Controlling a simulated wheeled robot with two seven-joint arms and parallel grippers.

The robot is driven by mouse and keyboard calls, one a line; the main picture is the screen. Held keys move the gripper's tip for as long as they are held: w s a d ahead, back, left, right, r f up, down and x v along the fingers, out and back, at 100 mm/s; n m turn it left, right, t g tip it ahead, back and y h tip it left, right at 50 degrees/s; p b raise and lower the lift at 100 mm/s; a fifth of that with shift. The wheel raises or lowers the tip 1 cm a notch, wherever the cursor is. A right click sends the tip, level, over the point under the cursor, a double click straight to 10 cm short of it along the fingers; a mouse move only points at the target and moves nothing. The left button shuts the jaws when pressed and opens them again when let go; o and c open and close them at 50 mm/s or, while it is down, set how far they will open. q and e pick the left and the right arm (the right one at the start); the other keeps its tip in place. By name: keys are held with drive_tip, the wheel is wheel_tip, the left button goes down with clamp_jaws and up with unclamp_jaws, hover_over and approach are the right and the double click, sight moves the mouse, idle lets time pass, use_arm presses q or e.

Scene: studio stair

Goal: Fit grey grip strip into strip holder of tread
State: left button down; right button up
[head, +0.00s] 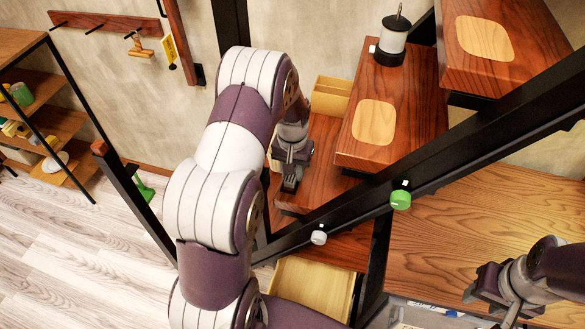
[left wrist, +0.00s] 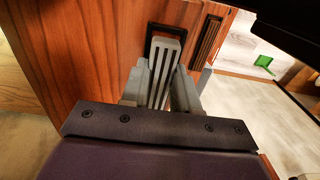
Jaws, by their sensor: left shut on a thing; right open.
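The grey grip strip (left wrist: 162,66), ridged lengthwise, is between the fingers of my left gripper (left wrist: 165,84) in the left wrist view. Its far end overlaps a black-framed strip holder (left wrist: 168,29) on the reddish wooden tread (left wrist: 95,55); I cannot tell whether it is inside or just above it. In the head view my left gripper (head: 290,180) is low over the lower tread (head: 318,183), and the strip and holder cannot be made out there. My right gripper (head: 487,284) is open and empty at the lower right.
A dark slotted strip (left wrist: 206,40) lies beside the holder. The black stair rail (head: 450,165) with green (head: 401,199) and white (head: 319,237) knobs crosses in front. A higher tread (head: 400,120) carries a white-and-black canister (head: 391,42). A yellow box (head: 331,96) stands behind.

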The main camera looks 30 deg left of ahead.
idle(0.3)
use_arm(q)
drive_tip(key=c, duration=0.8)
unclamp_jaws()
